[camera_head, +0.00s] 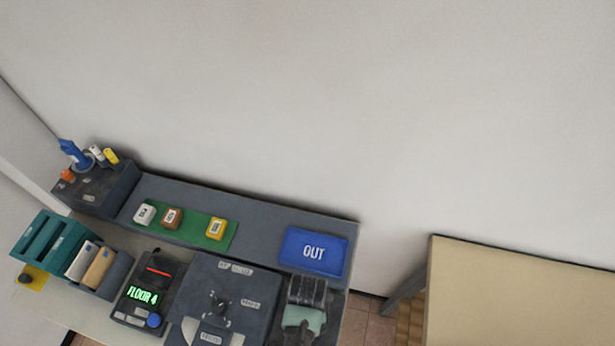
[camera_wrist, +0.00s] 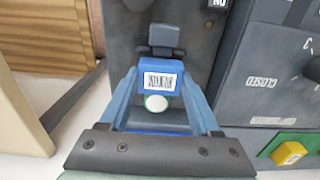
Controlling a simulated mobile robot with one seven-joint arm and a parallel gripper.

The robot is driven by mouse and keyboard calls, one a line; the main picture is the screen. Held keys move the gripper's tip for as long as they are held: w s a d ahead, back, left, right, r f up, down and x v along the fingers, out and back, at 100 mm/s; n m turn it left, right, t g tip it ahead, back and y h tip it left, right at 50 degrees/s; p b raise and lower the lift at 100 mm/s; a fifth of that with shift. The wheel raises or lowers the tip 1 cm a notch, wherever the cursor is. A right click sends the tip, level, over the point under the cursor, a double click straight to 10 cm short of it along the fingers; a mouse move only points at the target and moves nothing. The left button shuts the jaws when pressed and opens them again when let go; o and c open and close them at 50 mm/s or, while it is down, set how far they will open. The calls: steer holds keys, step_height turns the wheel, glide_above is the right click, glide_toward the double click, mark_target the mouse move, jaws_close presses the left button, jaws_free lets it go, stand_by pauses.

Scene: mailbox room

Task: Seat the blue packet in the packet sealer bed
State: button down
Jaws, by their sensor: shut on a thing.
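My gripper (camera_wrist: 160,92) has its two blue fingers shut on the blue packet (camera_wrist: 175,68), which carries a white barcode label. A white disc with a green rim (camera_wrist: 156,103) shows at the packet's lower edge in the wrist view. The packet is over a dark grey unit (camera_wrist: 128,35) with a small dark bracket (camera_wrist: 163,38) just beyond it, which looks like the packet sealer. I cannot tell whether the packet touches the bed. In the head view my gripper (camera_head: 307,291) is at the bench's front right, and it hides the packet and most of that unit.
A dark panel with a knob (camera_head: 220,303) stands left of my gripper in the head view. The blue OUT tray (camera_head: 330,262) lies behind it. A green mat (camera_head: 190,231) holds white, brown and yellow packets. A beige table (camera_head: 520,295) stands right, beyond a floor gap.

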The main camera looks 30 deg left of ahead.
steer(key=shift+f, duration=0.25)
stand_by(0.4)
steer(key=shift+f+b, duration=0.75)
jaws_free()
steer(key=shift+r, duration=0.1)
stand_by(0.4)
step_height(320, 180, up, 6)
steer(key=p, duration=0.6)
stand_by(0.6)
